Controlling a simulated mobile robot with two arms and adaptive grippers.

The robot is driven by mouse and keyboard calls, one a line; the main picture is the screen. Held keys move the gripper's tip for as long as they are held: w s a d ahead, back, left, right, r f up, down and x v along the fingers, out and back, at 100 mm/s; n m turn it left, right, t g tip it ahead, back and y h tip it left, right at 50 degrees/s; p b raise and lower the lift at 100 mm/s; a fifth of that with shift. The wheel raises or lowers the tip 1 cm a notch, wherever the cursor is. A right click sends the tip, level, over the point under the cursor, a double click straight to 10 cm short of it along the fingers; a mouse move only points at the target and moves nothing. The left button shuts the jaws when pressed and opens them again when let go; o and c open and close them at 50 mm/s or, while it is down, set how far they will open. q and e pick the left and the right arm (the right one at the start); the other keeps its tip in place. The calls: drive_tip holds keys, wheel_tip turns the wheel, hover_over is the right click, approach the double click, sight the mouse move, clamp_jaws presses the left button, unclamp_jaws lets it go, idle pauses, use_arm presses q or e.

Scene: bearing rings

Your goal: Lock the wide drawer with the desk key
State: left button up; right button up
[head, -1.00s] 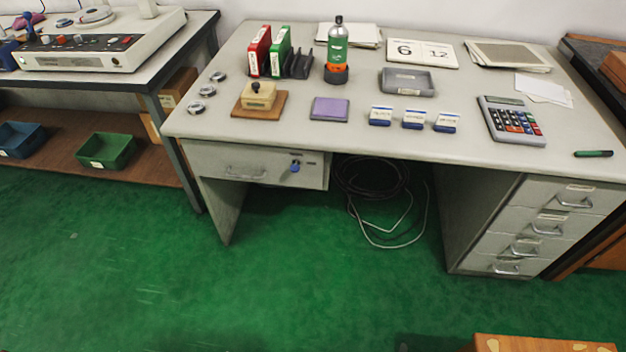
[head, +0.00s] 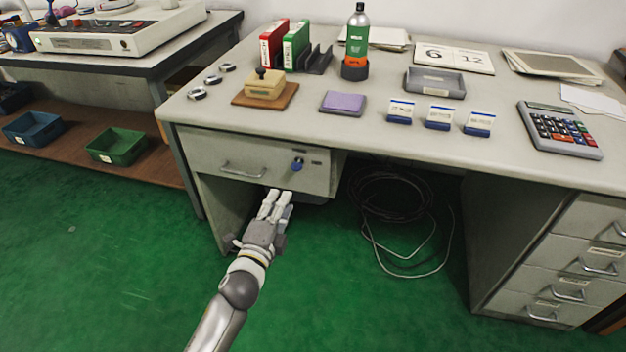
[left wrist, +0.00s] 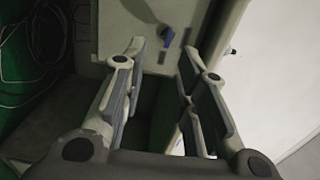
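The wide drawer (head: 250,160) sits under the desk top at its left end and looks shut, with a metal handle (head: 243,172). The blue-headed desk key (head: 297,165) is at the lock near the drawer's right side. In the left wrist view the key (left wrist: 167,36) shows beyond the fingers. My left gripper (head: 275,201) is below the drawer front, just below and left of the key, apart from it. In the left wrist view its fingers (left wrist: 160,85) are spread with nothing between them. My right gripper is not in view.
The desk top (head: 340,130) overhangs the drawer. Coiled cables (head: 395,205) lie in the knee space to the right. A drawer pedestal (head: 560,255) stands further right. Green floor is clear in front.

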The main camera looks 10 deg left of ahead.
sight(295, 170)
use_arm(q)
drive_tip(key=w, duration=0.3)
drive_tip(key=w+b, duration=0.1)
drive_tip(key=w, duration=0.3)
drive_tip(key=w+r, duration=0.1)
drive_tip(key=w, duration=0.3)
drive_tip(key=shift+d+b, duration=0.4)
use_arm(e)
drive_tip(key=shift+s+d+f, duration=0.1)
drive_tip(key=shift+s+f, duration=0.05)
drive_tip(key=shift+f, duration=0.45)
use_arm(q)
drive_tip(key=shift+c, duration=0.3)
clamp_jaws()
